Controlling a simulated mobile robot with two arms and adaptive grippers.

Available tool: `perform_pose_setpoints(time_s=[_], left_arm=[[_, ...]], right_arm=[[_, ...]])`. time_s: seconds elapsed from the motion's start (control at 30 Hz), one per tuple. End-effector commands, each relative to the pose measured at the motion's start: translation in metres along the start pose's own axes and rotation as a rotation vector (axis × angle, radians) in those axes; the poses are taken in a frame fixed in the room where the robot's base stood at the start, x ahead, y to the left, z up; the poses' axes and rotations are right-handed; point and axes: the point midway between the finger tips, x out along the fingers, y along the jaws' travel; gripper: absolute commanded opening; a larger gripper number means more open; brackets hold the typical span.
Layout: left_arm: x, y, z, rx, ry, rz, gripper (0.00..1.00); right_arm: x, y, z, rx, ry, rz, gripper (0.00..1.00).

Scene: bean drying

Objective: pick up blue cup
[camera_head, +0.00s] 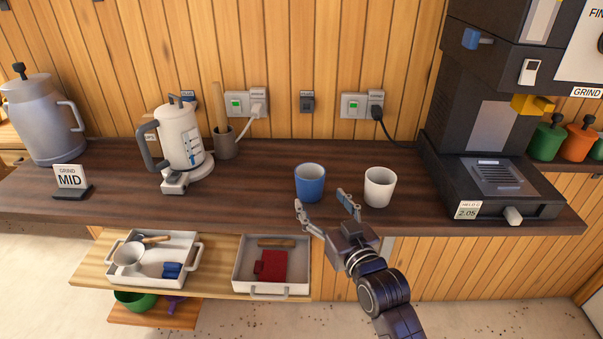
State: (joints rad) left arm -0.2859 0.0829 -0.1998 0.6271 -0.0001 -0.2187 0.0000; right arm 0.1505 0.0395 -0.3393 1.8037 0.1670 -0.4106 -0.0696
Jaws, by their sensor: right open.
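The blue cup (310,184) stands upright on the dark wooden counter (250,200), with a white inside. My right gripper (322,202) comes up from below at the counter's front edge. Its two fingers are spread apart, with nothing visible between them. The left finger is just below the cup, and the right finger is to the cup's right. I cannot tell whether either finger touches the cup. My left gripper is out of view.
A white cup (380,188) stands close right of the gripper. Two white trays (262,290) lie on a lower shelf. Counter left of the blue cup is clear.

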Motion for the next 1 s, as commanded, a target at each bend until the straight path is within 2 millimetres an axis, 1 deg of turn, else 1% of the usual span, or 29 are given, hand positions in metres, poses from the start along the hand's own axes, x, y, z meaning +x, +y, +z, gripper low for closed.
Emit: perform_pose_setpoints(time_s=[0.07,0.17,0.27,0.4,0.53,0.67,0.8,0.9,1.0], left_arm=[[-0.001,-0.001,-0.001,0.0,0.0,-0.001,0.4],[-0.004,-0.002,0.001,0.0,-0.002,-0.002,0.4],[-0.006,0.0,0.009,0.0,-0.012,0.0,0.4],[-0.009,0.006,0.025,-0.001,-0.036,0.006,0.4],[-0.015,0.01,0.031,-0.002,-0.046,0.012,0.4],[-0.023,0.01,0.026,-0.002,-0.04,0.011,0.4],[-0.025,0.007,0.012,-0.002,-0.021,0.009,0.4],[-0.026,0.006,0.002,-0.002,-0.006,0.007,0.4],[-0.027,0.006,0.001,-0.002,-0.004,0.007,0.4]], right_arm=[[0.003,0.0,0.0,0.0,-0.001,0.0,0.69],[0.013,0.0,0.0,0.0,-0.001,0.0,0.69],[0.021,0.0,0.0,0.001,-0.001,0.0,0.69],[0.028,0.0,0.0,0.001,0.0,0.0,0.69],[0.038,0.001,0.002,0.001,-0.002,0.0,0.69],[0.053,0.001,0.004,0.0,-0.003,0.0,0.69],[0.069,0.001,0.006,0.0,-0.001,0.0,0.69],[0.075,0.001,0.007,0.0,-0.001,0.0,0.69],[0.078,0.001,0.007,0.0,-0.001,0.0,0.69]])
